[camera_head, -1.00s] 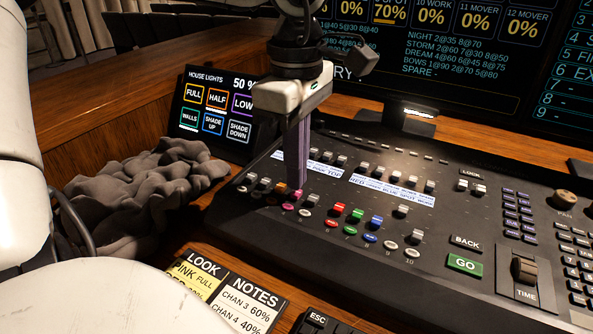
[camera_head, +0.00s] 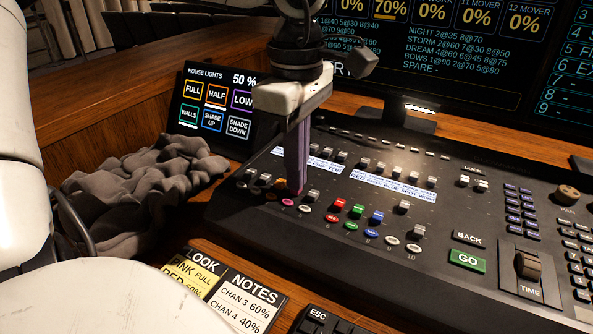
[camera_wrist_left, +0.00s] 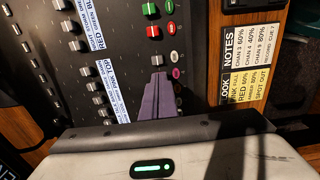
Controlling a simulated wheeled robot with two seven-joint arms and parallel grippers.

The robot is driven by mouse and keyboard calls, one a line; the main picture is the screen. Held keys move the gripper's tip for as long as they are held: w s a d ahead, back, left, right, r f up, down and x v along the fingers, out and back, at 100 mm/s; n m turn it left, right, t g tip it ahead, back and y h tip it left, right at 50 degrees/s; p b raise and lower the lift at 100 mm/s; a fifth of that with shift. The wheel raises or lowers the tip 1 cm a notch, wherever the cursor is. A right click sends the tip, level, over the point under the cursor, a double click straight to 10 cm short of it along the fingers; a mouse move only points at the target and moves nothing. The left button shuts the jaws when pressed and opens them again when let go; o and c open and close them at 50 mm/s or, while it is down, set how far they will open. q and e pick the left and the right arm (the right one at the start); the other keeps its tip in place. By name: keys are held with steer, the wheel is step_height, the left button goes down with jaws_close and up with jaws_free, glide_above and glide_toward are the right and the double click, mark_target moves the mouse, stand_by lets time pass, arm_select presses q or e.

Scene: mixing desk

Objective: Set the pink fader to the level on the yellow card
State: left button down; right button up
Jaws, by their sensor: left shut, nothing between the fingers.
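The mixing desk has a row of faders with coloured caps. The pink fader cap (camera_head: 294,191) is mostly hidden, with a sliver of pink showing at the fingertips of my left gripper (camera_head: 298,188). The gripper is shut with nothing between its purple fingers, and its tips are down at the cap. Whether they touch it I cannot tell. In the left wrist view the shut fingers (camera_wrist_left: 157,83) hide the cap. The yellow card (camera_head: 187,275) lies at the desk's near edge; in the left wrist view (camera_wrist_left: 245,88) it reads PINK FULL. My right gripper is not in view.
A pink-ringed button (camera_head: 288,202) is just below the fingers. A white NOTES card (camera_head: 240,304) lies beside the yellow card. Crumpled grey cloth (camera_head: 140,185) lies to the left.

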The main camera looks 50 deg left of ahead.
arm_select(q)
steer(key=shift+w+f, duration=0.1)
stand_by(0.5)
steer(key=shift+w+a, duration=0.2)
steer(key=shift+w, duration=0.3)
steer(key=shift+w+a, duration=0.15)
steer(key=shift+w, duration=0.35)
steer(key=shift+w+p, duration=0.15)
steer(key=shift+p, duration=0.2)
steer(key=shift+w+a+f, duration=0.1)
steer(key=shift+w+a, duration=0.1)
steer(key=shift+w, duration=0.3)
steer(key=shift+w+a, duration=0.15)
steer(key=shift+w, duration=0.35)
steer(key=shift+w+p, duration=0.2)
steer(key=shift+p, duration=0.15)
steer(key=shift+w+a, duration=0.2)
steer(key=shift+w, duration=0.15)
steer(key=shift+r+p, duration=2)
steer(key=shift+r, duration=0.6)
